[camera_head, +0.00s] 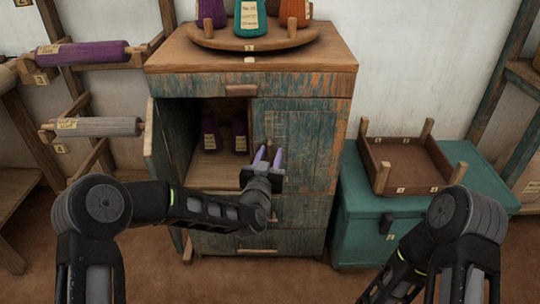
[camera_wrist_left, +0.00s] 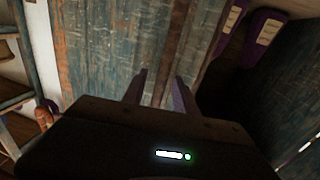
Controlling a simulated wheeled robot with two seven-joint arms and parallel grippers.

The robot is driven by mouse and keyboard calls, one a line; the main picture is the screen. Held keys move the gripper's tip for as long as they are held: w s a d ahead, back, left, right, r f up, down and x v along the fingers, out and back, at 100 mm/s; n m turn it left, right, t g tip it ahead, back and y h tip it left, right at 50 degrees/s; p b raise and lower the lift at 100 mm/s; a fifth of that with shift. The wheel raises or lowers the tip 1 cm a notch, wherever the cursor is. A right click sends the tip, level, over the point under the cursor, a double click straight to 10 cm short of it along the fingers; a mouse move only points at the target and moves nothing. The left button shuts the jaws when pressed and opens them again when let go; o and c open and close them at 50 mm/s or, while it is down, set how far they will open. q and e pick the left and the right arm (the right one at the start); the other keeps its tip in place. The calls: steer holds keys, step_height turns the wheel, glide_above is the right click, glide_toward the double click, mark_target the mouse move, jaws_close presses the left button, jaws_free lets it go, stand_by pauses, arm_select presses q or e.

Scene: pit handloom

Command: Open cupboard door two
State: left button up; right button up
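The wooden cupboard (camera_head: 345,68) with worn teal paint stands in the middle of the head view. Its left door (camera_head: 158,150) is swung open, showing a dark inside with purple cones (camera_head: 240,135). Its right door (camera_head: 308,140) is shut; I cannot read a door number. My left gripper (camera_head: 269,156) is in front of the right door's inner edge, fingers pointing at it. In the left wrist view its fingers (camera_wrist_left: 157,92) are apart, with painted wood behind and no object visibly held. The right door's handle is not clear to see. My right gripper is out of view.
A round turntable (camera_head: 252,40) with thread cones stands on the cupboard top. A teal chest (camera_head: 370,225) with a brown tray (camera_head: 408,165) stands close on the right. A rack with a purple roll (camera_head: 82,53) and a grey roll (camera_head: 98,127) is at left.

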arm_select(q)
jaws_close()
stand_by(1.3)
